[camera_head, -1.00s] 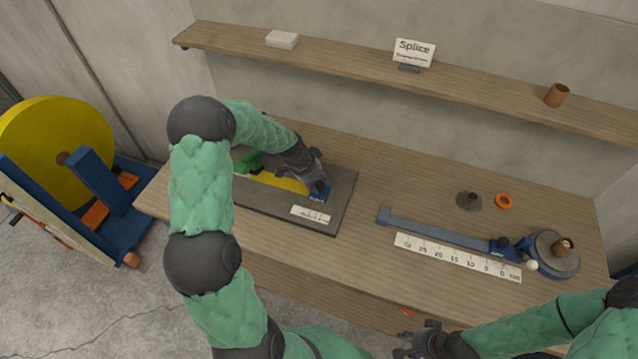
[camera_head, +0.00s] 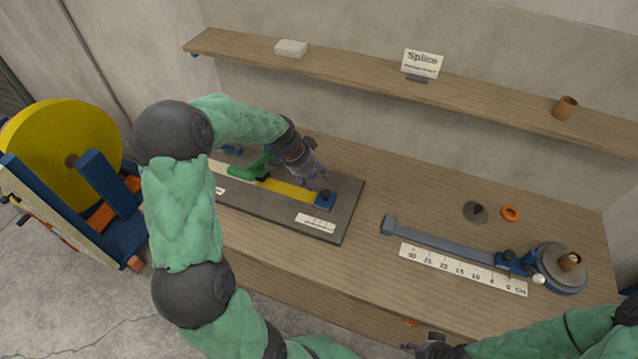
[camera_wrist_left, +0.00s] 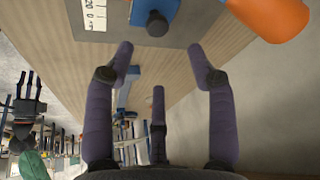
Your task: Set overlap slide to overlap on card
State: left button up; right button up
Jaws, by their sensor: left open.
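The overlap slide is a blue block with a dark knob (camera_head: 325,199) at the right end of a yellow strip (camera_head: 288,188) on the grey board (camera_head: 348,205). A small white scale (camera_head: 316,222) lies in front of it. My left gripper (camera_head: 320,174) is open and empty, just behind and above the slide, apart from it. In the left wrist view the slide (camera_wrist_left: 168,8) and scale (camera_wrist_left: 95,14) show beyond my open fingers (camera_wrist_left: 160,52). The card reading "Splice" (camera_head: 422,63) stands on the shelf; its smaller line is unreadable. My right gripper (camera_head: 424,346) is partly cut off at the bottom edge.
A green handle (camera_head: 252,168) sits on the board. To the right are a blue rail (camera_head: 440,240), a long ruler (camera_head: 462,269), a round grey base (camera_head: 572,279) and an orange ring (camera_head: 510,214). The shelf (camera_head: 340,68) runs behind. The middle of the table is clear.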

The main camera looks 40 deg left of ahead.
pick_arm(q)
jog(key=shift+v, duration=1.25)
